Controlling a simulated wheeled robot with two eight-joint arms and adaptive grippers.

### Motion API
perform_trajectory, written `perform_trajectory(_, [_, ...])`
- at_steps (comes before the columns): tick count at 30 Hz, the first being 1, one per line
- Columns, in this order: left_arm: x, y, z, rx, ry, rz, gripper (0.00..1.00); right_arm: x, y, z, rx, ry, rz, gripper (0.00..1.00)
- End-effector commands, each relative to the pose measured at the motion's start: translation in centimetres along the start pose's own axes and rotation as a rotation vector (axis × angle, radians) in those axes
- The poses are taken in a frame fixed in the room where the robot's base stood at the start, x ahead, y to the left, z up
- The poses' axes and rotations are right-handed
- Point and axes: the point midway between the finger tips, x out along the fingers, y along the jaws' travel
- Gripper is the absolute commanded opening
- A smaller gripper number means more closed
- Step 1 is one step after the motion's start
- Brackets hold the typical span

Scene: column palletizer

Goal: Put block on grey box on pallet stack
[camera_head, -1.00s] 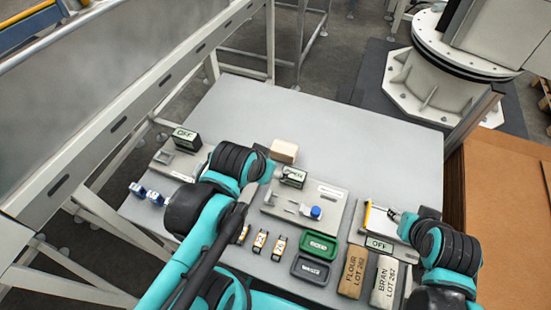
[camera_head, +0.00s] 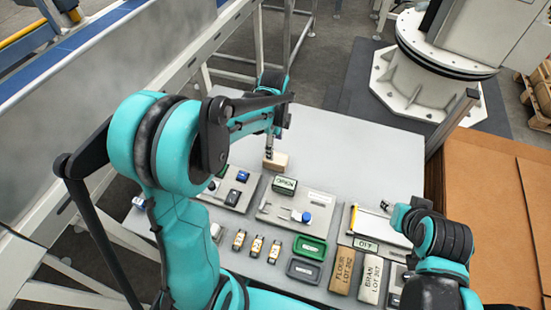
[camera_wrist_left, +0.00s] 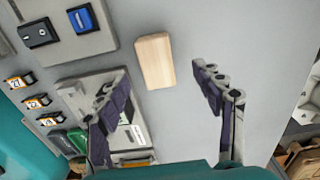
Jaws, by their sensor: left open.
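A pale wooden block (camera_head: 276,162) lies on the grey table (camera_head: 340,140), behind the grey panels. My left gripper (camera_head: 269,147) is at the block in the head view, mostly hidden behind its own arm. In the left wrist view, the gripper (camera_wrist_left: 158,82) is open, with its two fingers spread wide. The block (camera_wrist_left: 154,61) shows beyond the fingers, nearer the left one, and nothing is held. My right gripper (camera_head: 396,216) is small and partly hidden over the right panel. I cannot make out a grey box on a pallet stack.
Panels with switches and a blue knob (camera_head: 302,216) cover the table's middle. Green (camera_head: 309,247) and dark trays, FLOUR (camera_head: 343,270) and BRAN (camera_head: 371,279) blocks stand in front. Brown sheets (camera_head: 490,200) are stacked at right. A machine frame stands left. The table's back is clear.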

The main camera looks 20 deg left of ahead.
Motion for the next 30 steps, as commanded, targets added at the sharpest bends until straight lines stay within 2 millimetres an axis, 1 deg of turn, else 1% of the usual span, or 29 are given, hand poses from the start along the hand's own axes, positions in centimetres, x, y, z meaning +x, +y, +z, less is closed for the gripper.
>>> perform_trajectory(10, [4.0,0.2,-0.2,0.013,0.0,0.005,0.67,1.0,0.0,0.7,0.0,0.0,0.0,0.4])
perform_trajectory(16, [7.0,0.5,-0.5,0.011,0.0,0.004,0.67,1.8,0.0,1.3,0.0,0.0,0.0,0.4])
perform_trajectory(20, [7.9,0.5,-0.5,0.011,0.0,0.004,0.67,1.9,0.0,1.4,0.0,0.0,0.0,0.4])
perform_trajectory(26, [7.9,0.6,-0.5,0.011,0.0,0.004,0.67,1.9,0.0,1.3,0.0,0.0,0.0,0.4])
perform_trajectory(27, [7.9,0.6,-0.5,0.011,0.0,0.004,0.62,1.9,0.0,1.3,0.0,0.0,0.0,0.4])
perform_trajectory(29, [7.9,0.6,-0.5,0.011,0.0,0.004,0.46,1.9,0.0,1.3,0.0,0.0,0.0,0.4])
perform_trajectory(30, [7.9,0.6,-0.5,0.011,0.0,0.004,0.36,1.9,0.0,1.3,0.0,0.0,0.0,0.4])
